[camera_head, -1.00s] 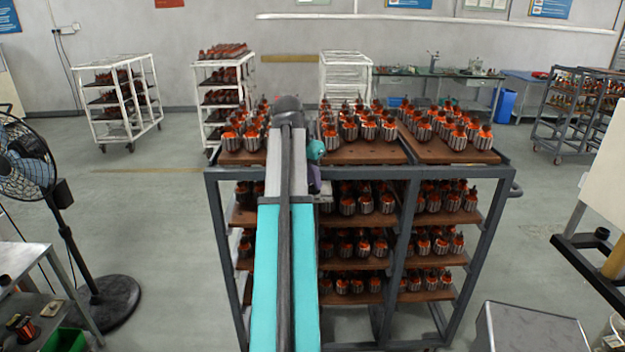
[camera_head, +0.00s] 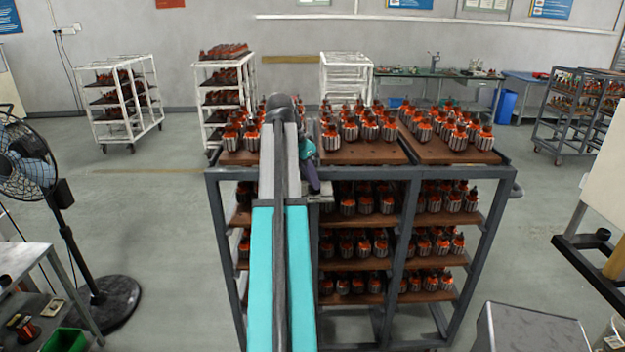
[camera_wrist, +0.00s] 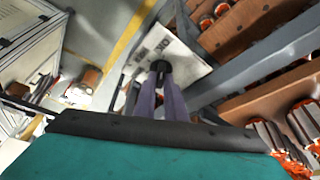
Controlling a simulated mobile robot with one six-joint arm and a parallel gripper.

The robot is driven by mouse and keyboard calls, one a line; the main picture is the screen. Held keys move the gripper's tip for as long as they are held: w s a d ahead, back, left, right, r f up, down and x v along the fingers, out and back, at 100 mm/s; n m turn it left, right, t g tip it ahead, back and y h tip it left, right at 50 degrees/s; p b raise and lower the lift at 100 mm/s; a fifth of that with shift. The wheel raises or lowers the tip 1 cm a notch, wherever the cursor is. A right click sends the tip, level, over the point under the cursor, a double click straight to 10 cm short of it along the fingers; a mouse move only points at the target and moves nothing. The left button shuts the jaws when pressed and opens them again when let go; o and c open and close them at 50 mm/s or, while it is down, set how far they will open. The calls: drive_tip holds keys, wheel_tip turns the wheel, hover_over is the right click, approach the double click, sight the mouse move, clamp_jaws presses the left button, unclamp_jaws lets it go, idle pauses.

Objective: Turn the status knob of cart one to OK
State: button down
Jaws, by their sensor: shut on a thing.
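Cart one, a grey-framed cart (camera_head: 292,174), stands ahead with wooden shelves of armatures. A white status plate (camera_wrist: 190,64) with dark lettering is on its frame in the wrist view. The black status knob (camera_wrist: 159,66) sits on this plate. My gripper (camera_wrist: 161,84) has purple fingers closed around the knob. The fingers hide part of the knob, and I cannot tell which mark it points to. In the head view my gripper (camera_head: 314,188) is at the cart's near top rail, where my arm partly covers it; the knob cannot be made out there.
A grey box (camera_head: 530,328) is at the lower right. White carts (camera_head: 118,95) stand behind on the left. The floor between the fan and the cart is clear.

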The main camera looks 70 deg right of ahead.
idle(0.3)
drive_tip(key=c, duration=1.8)
unclamp_jaws()
drive_tip(key=b+v, duration=0.3)
drive_tip(key=v, duration=1)
drive_tip(key=shift+w+r, duration=0.2)
drive_tip(key=shift+r, duration=0.15)
